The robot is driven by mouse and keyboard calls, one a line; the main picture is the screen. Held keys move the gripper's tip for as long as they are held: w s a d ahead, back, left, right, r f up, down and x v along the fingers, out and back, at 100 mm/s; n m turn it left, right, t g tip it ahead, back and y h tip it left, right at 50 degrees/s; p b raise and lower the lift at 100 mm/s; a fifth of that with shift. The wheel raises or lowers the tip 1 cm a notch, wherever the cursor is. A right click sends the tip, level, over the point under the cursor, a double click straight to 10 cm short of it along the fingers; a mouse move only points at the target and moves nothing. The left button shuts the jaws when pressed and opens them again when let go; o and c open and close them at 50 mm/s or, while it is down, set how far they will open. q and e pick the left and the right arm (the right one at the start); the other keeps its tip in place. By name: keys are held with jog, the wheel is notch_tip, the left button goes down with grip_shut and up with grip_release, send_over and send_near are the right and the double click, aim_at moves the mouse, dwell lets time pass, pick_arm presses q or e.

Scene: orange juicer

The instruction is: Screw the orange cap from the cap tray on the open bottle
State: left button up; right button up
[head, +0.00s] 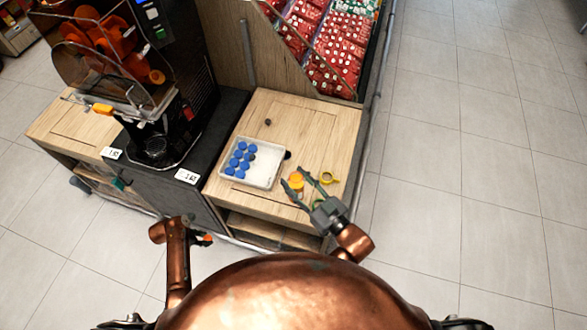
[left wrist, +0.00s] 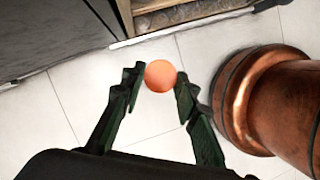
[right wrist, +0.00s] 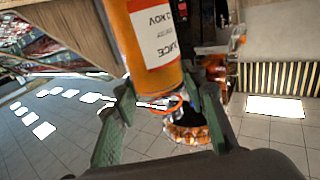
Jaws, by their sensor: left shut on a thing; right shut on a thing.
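The orange cap (left wrist: 160,76) is round and sits between the fingertips of my left gripper (left wrist: 155,82), which is shut on it. In the head view my left gripper (head: 203,238) is low, over the floor in front of the cabinet, with a bit of orange showing. My right gripper (head: 305,189) is shut on the orange juice bottle (head: 296,181), over the front right of the wooden counter. The right wrist view shows the bottle (right wrist: 155,40) with its white label between the fingers. I cannot tell whether the bottle touches the counter.
The white cap tray (head: 262,181) holds several blue caps (head: 240,159) at its left side. A yellow ring-shaped thing (head: 327,177) lies right of the bottle. A small dark thing (head: 267,122) lies behind the tray. The juicer (head: 150,70) stands at the left. The counter's back right is clear.

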aim_at(294, 185)
pick_arm(q)
jog(key=shift+r, duration=0.25)
pick_arm(e)
jog(key=shift+s+d+r, duration=0.1)
jog(key=shift+s+r, duration=0.25)
jog(key=shift+s, duration=0.4)
jog(key=shift+s+d+r, duration=0.1)
jog(key=shift+s+r, duration=0.2)
jog(key=shift+s, duration=0.4)
jog(key=o, duration=0.9)
grip_shut()
jog(key=shift+a, duration=0.1)
